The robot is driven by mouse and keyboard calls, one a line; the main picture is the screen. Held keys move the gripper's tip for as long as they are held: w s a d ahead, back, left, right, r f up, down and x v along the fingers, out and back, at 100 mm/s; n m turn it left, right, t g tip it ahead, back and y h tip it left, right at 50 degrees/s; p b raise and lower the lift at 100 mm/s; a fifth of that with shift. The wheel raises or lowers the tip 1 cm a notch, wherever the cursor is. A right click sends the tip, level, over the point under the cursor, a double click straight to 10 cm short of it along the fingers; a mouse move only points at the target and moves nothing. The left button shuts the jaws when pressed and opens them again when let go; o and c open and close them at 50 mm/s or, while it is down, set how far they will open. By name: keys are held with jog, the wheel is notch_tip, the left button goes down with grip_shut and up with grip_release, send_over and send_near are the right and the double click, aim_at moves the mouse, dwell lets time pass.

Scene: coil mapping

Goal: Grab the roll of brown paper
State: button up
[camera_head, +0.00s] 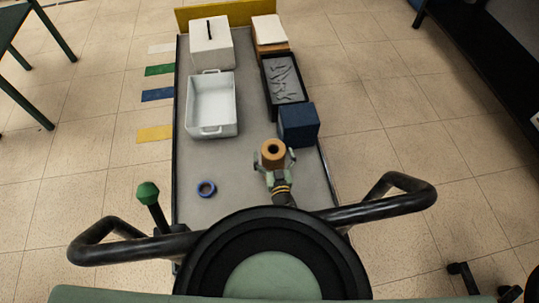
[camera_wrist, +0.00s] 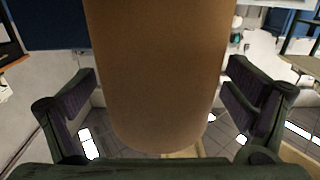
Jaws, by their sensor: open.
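The roll of brown paper (camera_head: 272,154) stands upright on the grey table, with its dark core hole facing up in the head view. In the wrist view the brown roll (camera_wrist: 158,75) fills the middle, very close. My gripper (camera_head: 274,165) is open at the roll's near side, with one finger on either side of it. In the wrist view the gripper (camera_wrist: 160,105) has its dark padded fingers left and right of the roll, with gaps visible between each pad and the roll.
A dark blue box (camera_head: 298,125) stands just behind and right of the roll. A black tray (camera_head: 285,80), white bin (camera_head: 211,104) and white slotted box (camera_head: 211,42) stand farther back. The table (camera_head: 238,160) between is clear.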

jog(key=shift+r, duration=0.15)
jog(key=c, duration=2.1)
